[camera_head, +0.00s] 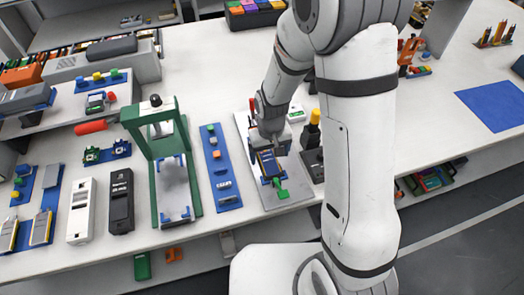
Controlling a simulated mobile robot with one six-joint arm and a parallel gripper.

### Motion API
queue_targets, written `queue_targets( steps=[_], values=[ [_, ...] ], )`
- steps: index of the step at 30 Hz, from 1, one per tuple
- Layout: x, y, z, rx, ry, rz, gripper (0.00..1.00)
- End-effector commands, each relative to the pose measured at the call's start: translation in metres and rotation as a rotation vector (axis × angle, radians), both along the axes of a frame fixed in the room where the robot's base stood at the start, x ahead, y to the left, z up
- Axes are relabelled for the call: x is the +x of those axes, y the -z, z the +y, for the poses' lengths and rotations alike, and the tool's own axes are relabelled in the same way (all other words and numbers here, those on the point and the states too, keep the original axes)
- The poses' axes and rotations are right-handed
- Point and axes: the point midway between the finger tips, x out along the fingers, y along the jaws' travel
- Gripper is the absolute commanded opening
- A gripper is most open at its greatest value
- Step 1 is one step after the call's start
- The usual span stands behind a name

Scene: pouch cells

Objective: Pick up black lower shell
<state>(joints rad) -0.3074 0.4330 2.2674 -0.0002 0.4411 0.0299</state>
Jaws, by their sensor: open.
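A black, elongated shell-like part (121,201) with small pale lettering lies on the white table at the lower left. It is the likeliest black shell in view, but I cannot tell if it is the lower one. My gripper (270,150) is open, well to its right, pointing down over a grey plate (291,196). A dark item with a yellowish edge (268,164) sits in a blue holder right below the fingers. I cannot tell whether the fingers touch it. My arm hides part of the table to the right.
A white shell (81,210) lies left of the black part. A green press frame (160,160) stands to its right, then a blue strip (220,170) with small parts. A black-and-yellow tool (313,140) stands near my gripper.

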Motion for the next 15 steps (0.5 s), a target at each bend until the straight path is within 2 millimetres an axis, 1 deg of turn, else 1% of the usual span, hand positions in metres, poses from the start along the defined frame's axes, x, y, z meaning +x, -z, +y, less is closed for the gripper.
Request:
queue_targets(
  steps=[9,12,15],
  values=[
    [-0.004,0.038,-0.004,-0.001,-0.001,0.004,0.84],
    [-0.004,0.046,-0.004,-0.001,-0.001,0.003,0.84],
    [-0.003,0.049,-0.003,0.000,-0.001,0.000,0.84]
  ],
)
